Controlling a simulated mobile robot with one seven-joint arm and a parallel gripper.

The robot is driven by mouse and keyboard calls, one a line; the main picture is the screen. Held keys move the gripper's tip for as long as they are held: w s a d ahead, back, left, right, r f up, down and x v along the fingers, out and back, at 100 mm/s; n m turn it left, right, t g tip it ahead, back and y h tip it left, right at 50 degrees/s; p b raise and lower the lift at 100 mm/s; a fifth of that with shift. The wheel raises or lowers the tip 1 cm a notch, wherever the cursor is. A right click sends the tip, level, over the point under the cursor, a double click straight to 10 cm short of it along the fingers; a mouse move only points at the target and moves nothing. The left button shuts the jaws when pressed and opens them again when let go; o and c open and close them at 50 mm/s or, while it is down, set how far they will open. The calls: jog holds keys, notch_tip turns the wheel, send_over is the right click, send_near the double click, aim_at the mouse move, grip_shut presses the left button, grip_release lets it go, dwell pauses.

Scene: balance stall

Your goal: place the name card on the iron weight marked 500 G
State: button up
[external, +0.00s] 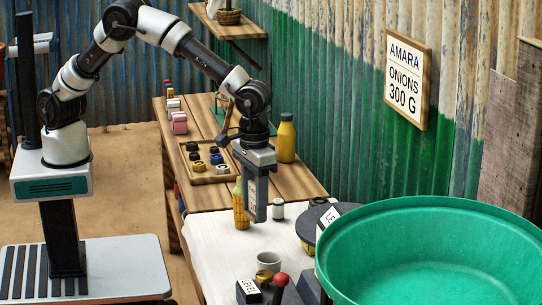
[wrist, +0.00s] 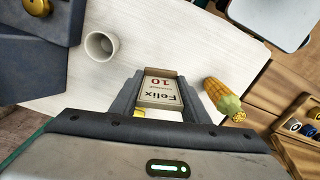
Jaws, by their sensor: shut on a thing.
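My gripper (external: 257,214) points down above the white-covered end of the table. In the wrist view my gripper (wrist: 160,80) is shut on the name card (wrist: 160,92), a small cream piece with a brown edge marked "Felix" and "10". It sits between the two grey fingers, held above the white cloth. I cannot read a 500 G mark anywhere. A dark thing with a brass knob (external: 264,276) stands at the front; its knob also shows at top left in the wrist view (wrist: 38,6). I cannot tell whether it is the iron weight.
A corn cob (external: 240,206) and a white cup (external: 268,261) stand near the gripper; the cup lies left in the wrist view (wrist: 101,45). A large green basin (external: 430,215) fills the front right. A yellow bottle (external: 286,139) and a wooden tray (external: 205,180) stand behind.

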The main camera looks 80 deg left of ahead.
jog(key=shift+w+a+r, duration=0.1)
jog(key=shift+w+r, duration=0.15)
jog(key=w+a+r+m+p, duration=0.1)
jog(key=w+a, duration=0.2)
jog(key=w, duration=0.3)
jog(key=w+a+r+p, duration=0.1)
jog(key=w+a, duration=0.2)
jog(key=w, duration=0.2)
jog(key=m, duration=0.2)
send_over(320, 200)
notch_tip(320, 200, down, 4)
jog(key=shift+d+r, duration=0.1)
jog(key=shift+f+b, duration=0.45)
jog(key=shift+f, duration=2.1)
jog(key=shift+f, duration=0.2)
jog(key=o, duration=1.1)
jog(key=shift+c, duration=0.2)
